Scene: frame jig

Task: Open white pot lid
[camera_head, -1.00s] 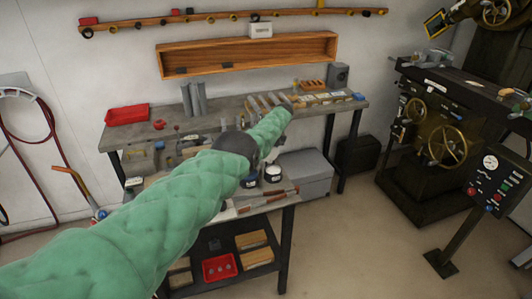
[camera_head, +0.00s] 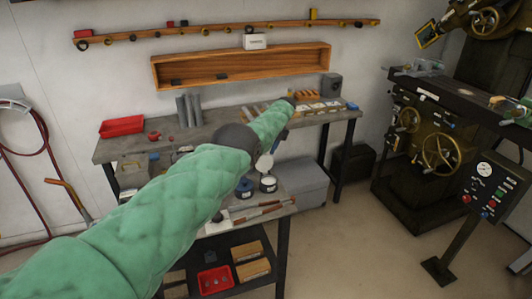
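A white pot (camera_head: 268,184) with a pale top stands on the lower front bench, beside a blue pot (camera_head: 244,189). A pale round piece (camera_head: 264,162) stands tilted just above and behind the pots; it looks like a lid, but it is too small to tell whether it is held or touching the white pot. My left arm reaches in from the lower left, and its dark wrist part (camera_head: 279,140) hangs down just above this piece. The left fingertips are too small and partly hidden to read. My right gripper is out of view.
Rods with orange parts (camera_head: 262,207) lie in front of the pots. A grey box (camera_head: 303,183) stands to their right. A red tray (camera_head: 122,126) sits on the rear bench (camera_head: 345,114).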

